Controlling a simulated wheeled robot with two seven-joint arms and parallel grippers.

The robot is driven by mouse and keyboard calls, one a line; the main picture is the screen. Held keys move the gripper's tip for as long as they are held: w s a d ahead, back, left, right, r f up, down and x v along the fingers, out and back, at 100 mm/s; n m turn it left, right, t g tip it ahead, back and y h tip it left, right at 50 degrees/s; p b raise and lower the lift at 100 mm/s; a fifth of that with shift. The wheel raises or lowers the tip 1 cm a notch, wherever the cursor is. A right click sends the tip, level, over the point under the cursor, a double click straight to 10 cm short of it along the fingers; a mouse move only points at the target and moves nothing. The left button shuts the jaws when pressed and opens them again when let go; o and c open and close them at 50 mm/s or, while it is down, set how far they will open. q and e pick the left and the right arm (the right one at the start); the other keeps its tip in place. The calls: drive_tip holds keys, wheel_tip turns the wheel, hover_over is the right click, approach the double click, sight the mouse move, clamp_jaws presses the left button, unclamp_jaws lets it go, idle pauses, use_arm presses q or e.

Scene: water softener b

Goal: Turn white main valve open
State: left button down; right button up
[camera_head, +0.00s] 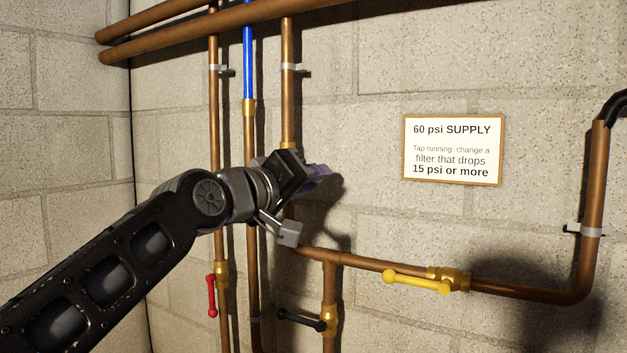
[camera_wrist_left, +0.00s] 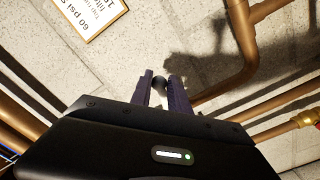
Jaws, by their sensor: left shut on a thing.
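My left gripper (camera_head: 318,172) is by the wall, over the upright copper pipe left of the sign. In the left wrist view, the purple fingers (camera_wrist_left: 164,90) are shut on a small, dark, shadowed round knob (camera_wrist_left: 159,83) between their tips. The knob looks like the end of a handle, but its colour cannot be told. No white valve handle shows clearly in the head view; my gripper and wrist cover part of the pipe there. My right gripper is not in view.
Red (camera_head: 211,296), black (camera_head: 301,320) and yellow (camera_head: 416,281) valve handles sit on the pipes below and right. A 60 psi sign (camera_head: 452,149) hangs on the block wall. Horizontal copper pipes (camera_head: 190,40) cross above. Wall right of my gripper is bare up to the sign.

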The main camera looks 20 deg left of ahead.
use_arm(q)
drive_tip(key=shift+a, duration=0.15)
drive_tip(key=shift+a+f+b, duration=0.35)
drive_tip(key=shift+f+b, duration=0.25)
drive_tip(key=shift+b, duration=0.05)
drive_tip(key=shift+a+f+b, duration=0.3)
drive_tip(key=shift+f+b, duration=0.25)
drive_tip(key=shift+b, duration=0.1)
drive_tip(key=shift+f, duration=0.1)
drive_tip(key=shift+w+a+f+b, duration=0.15)
drive_tip(key=shift+a+f+b, duration=0.7)
drive_tip(key=shift+b, duration=0.35)
